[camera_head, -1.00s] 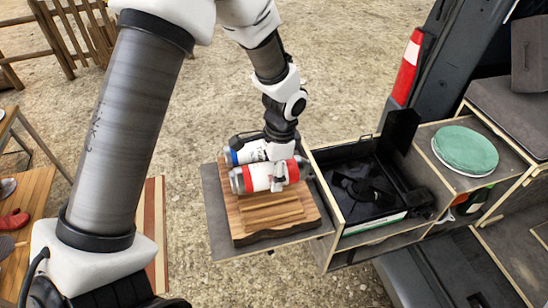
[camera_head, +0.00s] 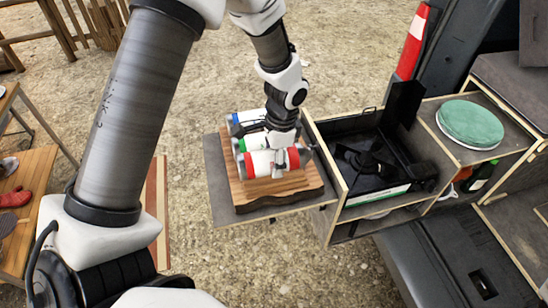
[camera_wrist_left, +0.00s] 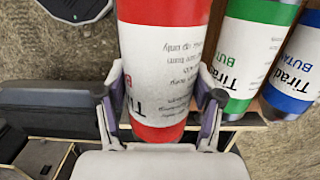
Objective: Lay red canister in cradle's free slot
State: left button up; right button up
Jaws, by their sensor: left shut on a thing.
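The red canister (camera_head: 258,165), with a white label band and red ends, lies sideways over the near part of the wooden cradle (camera_head: 278,191). It fills the middle of the left wrist view (camera_wrist_left: 165,50). My left gripper (camera_head: 282,161) is shut around it, with one finger on each side in the left wrist view (camera_wrist_left: 162,105). The green canister (camera_head: 244,146) and the blue canister (camera_head: 236,119) lie parallel behind it in the cradle. The red canister covers the free slot, and I cannot tell whether it touches the wood. My right gripper is out of view.
The cradle stands on a grey pull-out board (camera_head: 216,185). Right of it is a drawer box holding a black stove (camera_head: 365,160). A green round lid (camera_head: 469,124) sits on the unit farther right. A wooden table (camera_head: 20,225) is at the left.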

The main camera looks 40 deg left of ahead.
pick_arm(q)
jog(key=shift+w+a+f+b, duration=0.1)
jog(key=shift+w+f+b, duration=0.1)
jog(key=shift+f+b, duration=0.6)
jog(key=shift+f, duration=0.45)
jog(key=shift+s+f+b, duration=0.2)
jog(key=shift+f+b, duration=0.1)
jog(key=shift+w+f, duration=0.15)
jog(key=shift+f, duration=0.3)
jog(key=o, duration=1.5)
jog(key=r, duration=0.8)
jog(key=w+d+r, duration=0.1)
jog(key=r, duration=0.3)
